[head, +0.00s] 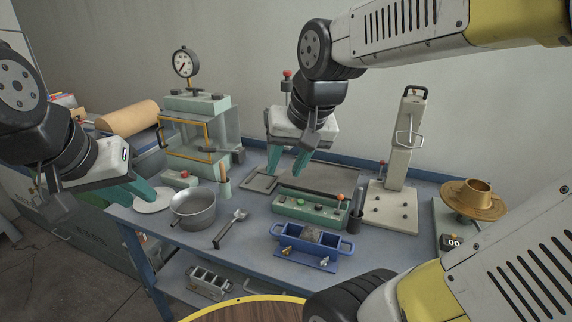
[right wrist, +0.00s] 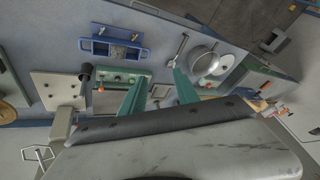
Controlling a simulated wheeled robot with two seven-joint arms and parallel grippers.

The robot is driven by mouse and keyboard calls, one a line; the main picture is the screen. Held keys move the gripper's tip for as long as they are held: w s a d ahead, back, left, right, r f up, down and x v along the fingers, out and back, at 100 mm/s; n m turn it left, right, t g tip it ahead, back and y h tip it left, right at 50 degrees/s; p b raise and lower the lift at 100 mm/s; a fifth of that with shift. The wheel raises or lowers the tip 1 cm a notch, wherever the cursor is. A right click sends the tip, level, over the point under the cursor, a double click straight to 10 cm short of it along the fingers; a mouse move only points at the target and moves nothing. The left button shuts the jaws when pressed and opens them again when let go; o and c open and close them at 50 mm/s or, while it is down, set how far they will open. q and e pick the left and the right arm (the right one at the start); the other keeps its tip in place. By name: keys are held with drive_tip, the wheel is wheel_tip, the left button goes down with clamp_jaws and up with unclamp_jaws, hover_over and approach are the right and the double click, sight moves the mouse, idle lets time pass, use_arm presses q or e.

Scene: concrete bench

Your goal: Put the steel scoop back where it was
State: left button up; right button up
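The steel scoop (head: 229,229) lies on the blue bench top, between the metal pan and the blue three-part mould. It also shows in the right wrist view (right wrist: 180,48), beside the pan. My right gripper (head: 288,162) is open and empty, above the back middle of the bench, apart from the scoop. Its two teal fingers stand spread in the right wrist view (right wrist: 157,95). My left gripper (head: 100,196) is at the bench's left end, fingers apart with nothing visible between them. No mark shows where the scoop lay before.
The metal pan (head: 194,211) stands left of the scoop. The blue mould (head: 291,254) holds grey material in its middle part. A green button box (head: 312,207), a press with gauge (head: 196,130), a lever stand (head: 393,203) and a brass-coloured dish (head: 473,202) stand around.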

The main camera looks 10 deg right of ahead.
drive_tip(key=shift+n+t, duration=0.7)
drive_tip(key=s, duration=0.1)
drive_tip(key=s+d, duration=0.1)
drive_tip(key=s, duration=0.1)
drive_tip(key=s+r, duration=0.1)
drive_tip(key=shift+s+d, duration=0.2)
drive_tip(key=shift+s, duration=0.1)
